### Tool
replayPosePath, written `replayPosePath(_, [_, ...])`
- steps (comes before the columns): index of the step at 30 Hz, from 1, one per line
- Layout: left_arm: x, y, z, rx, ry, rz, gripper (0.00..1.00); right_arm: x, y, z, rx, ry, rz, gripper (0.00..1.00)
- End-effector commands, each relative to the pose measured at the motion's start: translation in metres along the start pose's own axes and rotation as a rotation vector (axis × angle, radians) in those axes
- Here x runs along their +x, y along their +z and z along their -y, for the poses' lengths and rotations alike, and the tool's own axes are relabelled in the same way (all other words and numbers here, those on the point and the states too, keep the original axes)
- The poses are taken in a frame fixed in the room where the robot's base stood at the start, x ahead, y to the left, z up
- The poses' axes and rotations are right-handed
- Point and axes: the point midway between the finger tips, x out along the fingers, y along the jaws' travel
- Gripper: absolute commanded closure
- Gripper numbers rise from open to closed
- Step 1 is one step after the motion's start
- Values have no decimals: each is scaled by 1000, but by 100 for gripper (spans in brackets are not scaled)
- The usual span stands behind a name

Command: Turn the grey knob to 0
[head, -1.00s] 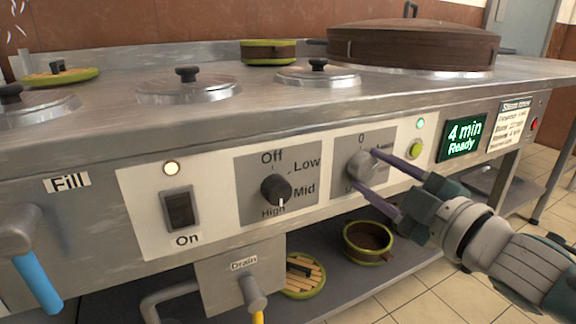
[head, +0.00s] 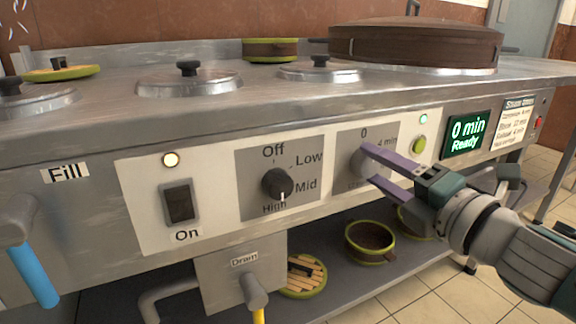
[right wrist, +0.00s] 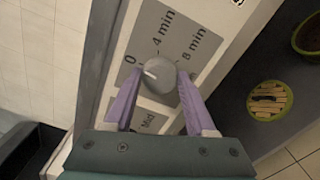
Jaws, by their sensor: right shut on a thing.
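The grey knob (head: 357,161) sits on the timer plate of the cooker's front panel, under the printed 0. My right gripper (head: 370,165) is shut on it, one purple finger on each side. In the right wrist view the knob (right wrist: 158,76) lies between the fingertips, and its white mark points toward the 0. The green display (head: 467,134) reads "0 min Ready". In the head view the fingers hide part of the knob and its plate. My left gripper is not in view.
A black knob (head: 277,184) marked Off, Low, Mid and High is left of the grey one. Drain handle (head: 254,290) and baskets (head: 370,240) are below. The floor at right is clear.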

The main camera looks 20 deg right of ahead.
Motion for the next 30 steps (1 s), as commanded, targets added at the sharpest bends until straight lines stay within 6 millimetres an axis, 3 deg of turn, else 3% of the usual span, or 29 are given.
replayPosePath(10, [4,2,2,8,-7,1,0,0,0,-1,-150,2,0,100])
replayPosePath(27, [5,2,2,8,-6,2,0,0,0,-1,-181,2,-1,100])
replayPosePath(28, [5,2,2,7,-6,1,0,0,0,-1,-181,2,-1,42])
replayPosePath(30, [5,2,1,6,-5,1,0,0,0,-1,-180,2,0,34])
